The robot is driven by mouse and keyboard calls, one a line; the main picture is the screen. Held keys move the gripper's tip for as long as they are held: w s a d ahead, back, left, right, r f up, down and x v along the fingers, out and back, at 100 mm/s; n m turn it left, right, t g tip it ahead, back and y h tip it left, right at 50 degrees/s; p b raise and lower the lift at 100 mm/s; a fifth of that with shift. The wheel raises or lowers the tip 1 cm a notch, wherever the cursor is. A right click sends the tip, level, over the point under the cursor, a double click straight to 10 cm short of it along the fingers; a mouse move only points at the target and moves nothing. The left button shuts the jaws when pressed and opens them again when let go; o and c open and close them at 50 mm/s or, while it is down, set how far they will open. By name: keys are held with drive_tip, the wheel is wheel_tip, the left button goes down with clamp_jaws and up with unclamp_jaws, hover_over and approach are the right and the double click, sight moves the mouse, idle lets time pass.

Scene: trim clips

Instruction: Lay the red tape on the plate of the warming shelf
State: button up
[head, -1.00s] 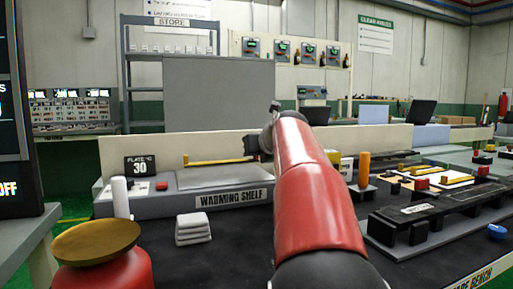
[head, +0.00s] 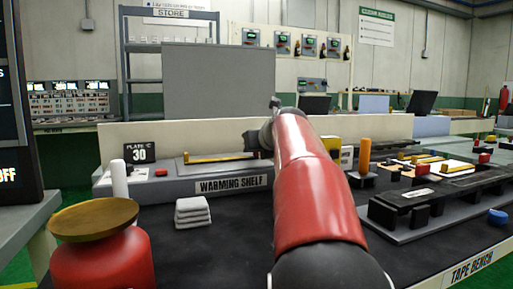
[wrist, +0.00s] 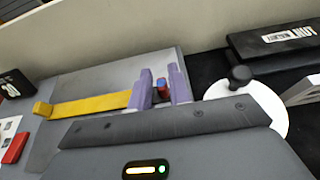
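The warming shelf (head: 110,185) stands at the left of the bench. Its flat grey plate (head: 205,172) also shows in the wrist view (wrist: 95,80). My gripper (wrist: 162,88) is over the plate's right part. A yellow strip (wrist: 90,104) runs left from the fingers to a yellow end block. The strip also shows in the head view (head: 220,157), low over the plate. I cannot tell whether it touches. My arm partly hides the gripper in the head view.
A plate display reading 30 (head: 139,153), a white post (head: 120,182) and a red block (head: 161,172) stand left of the plate. Folded white cloths (head: 192,212) lie in front. A round white disc with a black knob (wrist: 240,78) is close right of my gripper.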

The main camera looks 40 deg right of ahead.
drive_tip(key=shift+o, duration=1.4)
drive_tip(key=shift+s, duration=0.1)
drive_tip(key=v, duration=0.7)
drive_tip(key=shift+s+a+r, duration=0.15)
drive_tip(key=shift+s, duration=0.1)
drive_tip(key=shift+s, duration=0.15)
